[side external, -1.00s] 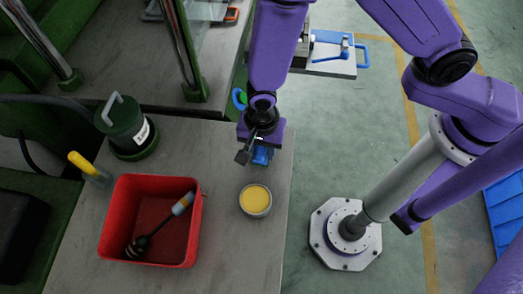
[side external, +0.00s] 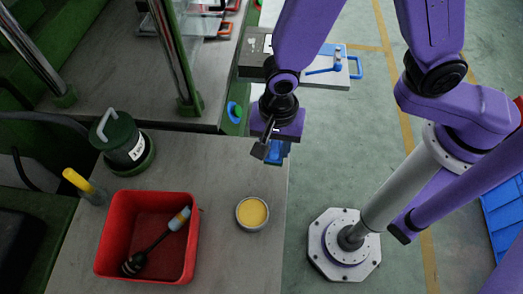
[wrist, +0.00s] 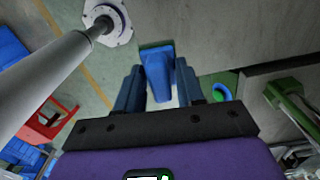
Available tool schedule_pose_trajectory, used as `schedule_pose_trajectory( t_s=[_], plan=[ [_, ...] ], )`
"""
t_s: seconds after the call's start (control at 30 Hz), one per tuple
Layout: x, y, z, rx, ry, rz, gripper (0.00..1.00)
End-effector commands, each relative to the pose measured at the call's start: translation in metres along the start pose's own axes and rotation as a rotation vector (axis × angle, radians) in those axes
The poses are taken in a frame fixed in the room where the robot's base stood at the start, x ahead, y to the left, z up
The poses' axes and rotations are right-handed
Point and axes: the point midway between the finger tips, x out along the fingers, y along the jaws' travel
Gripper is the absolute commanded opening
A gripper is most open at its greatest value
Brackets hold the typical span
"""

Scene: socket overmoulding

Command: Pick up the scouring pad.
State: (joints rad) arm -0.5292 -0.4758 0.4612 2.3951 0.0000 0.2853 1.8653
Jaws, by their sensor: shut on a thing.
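The scouring pad (wrist: 157,72) shows in the wrist view as a blue block or grip with a green edge at its far end. It sits between the two dark blue fingers of my gripper (wrist: 158,88), which is shut on it. In the side view my gripper (side external: 273,151) hangs above the grey table's right edge, beyond the yellow-filled tin. There the pad is mostly hidden by the gripper or blends with its blue fingers. It appears clear of the table, though the exact height cannot be told.
A red bin (side external: 105,240) holds a dark-headed tool. A round tin (side external: 252,213) with yellow contents stands near the grey table's (side external: 225,255) right edge. A green canister (side external: 123,145) and a yellow-handled tool (side external: 82,184) stand at left.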

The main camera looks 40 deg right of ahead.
Motion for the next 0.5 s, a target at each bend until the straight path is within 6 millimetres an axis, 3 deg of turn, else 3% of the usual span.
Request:
schedule_pose_trajectory(
  t_s=[0.27,0.5],
  plan=[
    [-0.025,0.036,-0.004,-0.002,-0.001,-0.002,0.07],
    [-0.029,0.045,-0.006,-0.003,0.0,0.0,0.07]
  ],
)
